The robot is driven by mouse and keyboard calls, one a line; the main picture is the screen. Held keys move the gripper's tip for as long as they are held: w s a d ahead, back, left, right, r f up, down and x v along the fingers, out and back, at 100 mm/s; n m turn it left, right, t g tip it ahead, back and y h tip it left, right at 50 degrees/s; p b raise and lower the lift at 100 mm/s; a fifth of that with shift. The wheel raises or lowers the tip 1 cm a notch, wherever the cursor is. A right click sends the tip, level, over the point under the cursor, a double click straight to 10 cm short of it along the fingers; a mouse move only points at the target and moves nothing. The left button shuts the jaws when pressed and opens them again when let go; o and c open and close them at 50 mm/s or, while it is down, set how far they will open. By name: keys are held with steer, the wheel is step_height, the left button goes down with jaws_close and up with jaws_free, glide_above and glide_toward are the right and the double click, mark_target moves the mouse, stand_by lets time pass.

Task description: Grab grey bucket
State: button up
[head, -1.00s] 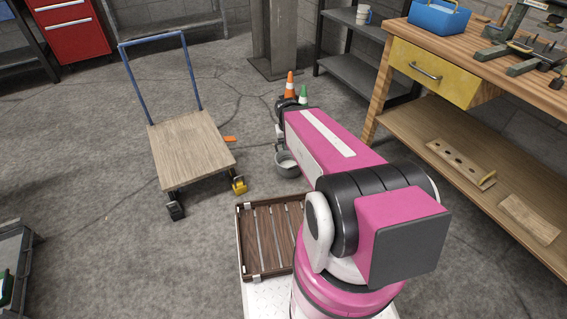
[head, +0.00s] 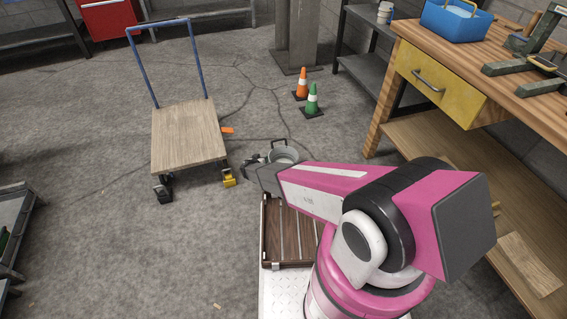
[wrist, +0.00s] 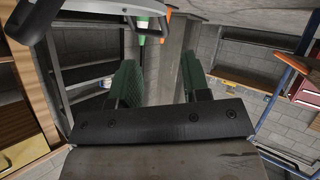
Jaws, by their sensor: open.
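The grey bucket (head: 285,155) shows in the head view just beyond my forearm, partly hidden behind my wrist. Its open top faces up. My gripper (head: 254,160) is at its left side in the head view, mostly end-on and small; contact cannot be told. In the wrist view, which is upside down, my gripper (wrist: 160,82) is open, with two green-padded fingers apart and nothing between them. A pale curved rim with a dark handle, apparently the bucket (wrist: 38,18), is cut off at the top left, outside the fingers.
A wooden flatbed cart (head: 188,135) with a blue handle stands to the left. An orange cone (head: 302,84) and a green cone (head: 313,101) stand behind the bucket. A workbench (head: 440,105) is at the right. Floor between cart and cones is clear.

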steer(key=shift+f+x, duration=0.15)
steer(key=shift+x, duration=2.55)
steer(key=shift+f+x, duration=0.15)
steer(key=shift+x, duration=2.6)
steer(key=shift+s, duration=0.15)
jaws_close()
